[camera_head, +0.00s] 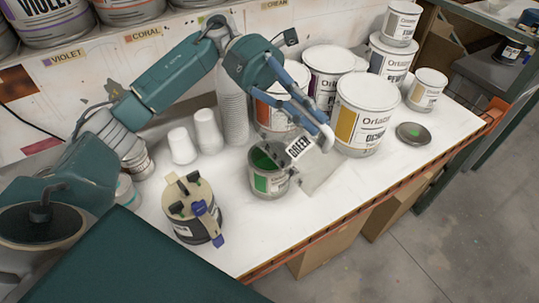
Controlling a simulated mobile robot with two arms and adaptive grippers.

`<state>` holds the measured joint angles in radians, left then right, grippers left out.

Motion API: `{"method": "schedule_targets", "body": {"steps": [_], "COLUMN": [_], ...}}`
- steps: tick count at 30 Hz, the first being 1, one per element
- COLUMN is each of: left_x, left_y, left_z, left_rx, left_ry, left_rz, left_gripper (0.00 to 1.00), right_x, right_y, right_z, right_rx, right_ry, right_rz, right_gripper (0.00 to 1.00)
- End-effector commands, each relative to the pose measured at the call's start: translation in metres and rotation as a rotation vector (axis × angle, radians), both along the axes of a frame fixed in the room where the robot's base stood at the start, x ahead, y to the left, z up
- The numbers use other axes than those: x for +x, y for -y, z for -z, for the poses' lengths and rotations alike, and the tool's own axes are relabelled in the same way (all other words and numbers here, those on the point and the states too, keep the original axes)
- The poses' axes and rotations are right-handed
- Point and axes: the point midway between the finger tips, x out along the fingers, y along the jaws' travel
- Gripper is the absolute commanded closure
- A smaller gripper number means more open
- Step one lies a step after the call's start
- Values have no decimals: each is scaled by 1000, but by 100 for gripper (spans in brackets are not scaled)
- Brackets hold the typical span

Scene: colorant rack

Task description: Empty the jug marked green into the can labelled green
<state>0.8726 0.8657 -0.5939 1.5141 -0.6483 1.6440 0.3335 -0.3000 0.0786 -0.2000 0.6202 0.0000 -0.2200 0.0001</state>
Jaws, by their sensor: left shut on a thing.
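The jug marked green (301,147) is tipped over beside the can, its GREEN label showing and slanted. My left gripper (325,138) is shut on it at its upper right. The can labelled green (270,184) stands upright and open on the white bench, with a green patch on its label and green paint inside. The jug's label side is above the can's right rim. Whether paint is flowing cannot be made out. My right gripper is not in view.
White cups (182,146) and a tall cup stack (232,105) stand behind. Large paint cans (362,115) crowd the back right. A lid with a green spot (413,133) lies near the bench's right edge.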

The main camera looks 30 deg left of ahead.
Motion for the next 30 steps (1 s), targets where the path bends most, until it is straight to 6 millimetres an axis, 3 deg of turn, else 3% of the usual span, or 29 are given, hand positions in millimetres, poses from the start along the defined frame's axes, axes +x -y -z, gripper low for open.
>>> {"method": "schedule_targets", "body": {"steps": [27,29,30], "left_x": [4,-2,-9], "left_y": [-12,1,17], "left_z": [-7,-12,-4], "left_rx": [-75,2,64], "left_ry": [-27,7,31], "left_rz": [0,7,12], "left_gripper": [100,100,100], "right_x": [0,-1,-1], "right_y": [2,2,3], "right_z": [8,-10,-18], "right_rx": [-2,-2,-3], "right_ry": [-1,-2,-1], "right_rz": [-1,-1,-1], "right_gripper": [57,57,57]}}
